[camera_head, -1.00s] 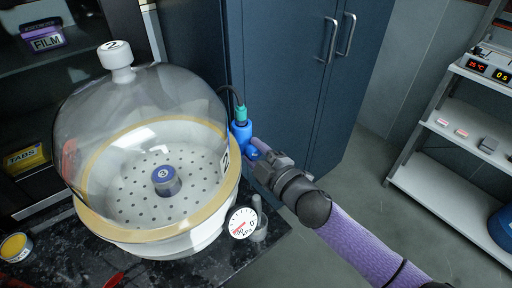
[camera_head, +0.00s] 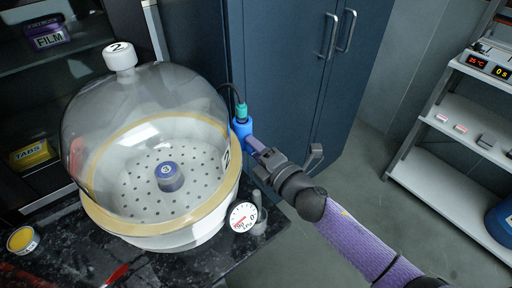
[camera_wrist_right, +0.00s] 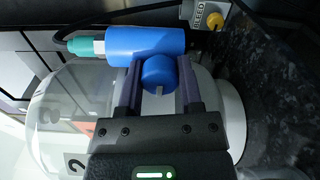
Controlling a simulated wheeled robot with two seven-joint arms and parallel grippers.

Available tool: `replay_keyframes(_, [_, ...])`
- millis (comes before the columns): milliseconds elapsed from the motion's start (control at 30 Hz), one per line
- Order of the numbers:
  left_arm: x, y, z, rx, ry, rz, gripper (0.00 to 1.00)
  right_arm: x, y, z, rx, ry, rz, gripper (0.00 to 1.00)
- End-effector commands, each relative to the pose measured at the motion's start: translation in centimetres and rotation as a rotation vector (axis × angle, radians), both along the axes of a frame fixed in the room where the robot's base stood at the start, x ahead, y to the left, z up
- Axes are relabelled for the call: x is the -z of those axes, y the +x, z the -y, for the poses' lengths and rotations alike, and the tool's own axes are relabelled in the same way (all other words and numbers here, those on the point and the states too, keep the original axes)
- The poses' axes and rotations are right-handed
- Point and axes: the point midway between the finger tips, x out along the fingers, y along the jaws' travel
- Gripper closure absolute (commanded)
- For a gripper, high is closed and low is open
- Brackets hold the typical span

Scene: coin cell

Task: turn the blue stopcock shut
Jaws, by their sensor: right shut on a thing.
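The blue stopcock (camera_head: 241,127) sits on the right side of the vacuum desiccator, with a teal hose fitting (camera_head: 241,111) on its top end. In the right wrist view its blue cylindrical body (camera_wrist_right: 145,42) lies across the top, and its round blue knob (camera_wrist_right: 159,74) sits between my fingers. My right gripper (camera_head: 256,146) is shut on the knob; the fingers also show in the right wrist view (camera_wrist_right: 159,85). In the head view the gripper hides most of the knob. My left gripper is out of view.
The clear dome (camera_head: 140,110) marked 2 stands over a perforated plate with a small blue-topped jar (camera_head: 169,176). A round pressure gauge (camera_head: 243,217) is at the desiccator's front right. A dark blue cabinet (camera_head: 290,70) is behind; a white shelf rack (camera_head: 450,180) stands right.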

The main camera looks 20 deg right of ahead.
Motion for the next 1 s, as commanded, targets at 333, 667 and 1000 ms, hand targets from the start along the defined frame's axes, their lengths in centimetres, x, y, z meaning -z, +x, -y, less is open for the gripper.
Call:
replay_keyframes(333, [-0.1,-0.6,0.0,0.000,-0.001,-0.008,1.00,0.2,-0.1,0.0,0.000,-0.031,0.008,1.00])
replay_keyframes(667, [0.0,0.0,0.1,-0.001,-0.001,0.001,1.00,0.2,-0.1,0.0,0.000,-0.031,0.008,0.39])
replay_keyframes(1000, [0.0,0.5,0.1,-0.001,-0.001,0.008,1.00,0.1,0.0,0.0,0.000,-0.029,0.010,0.19])
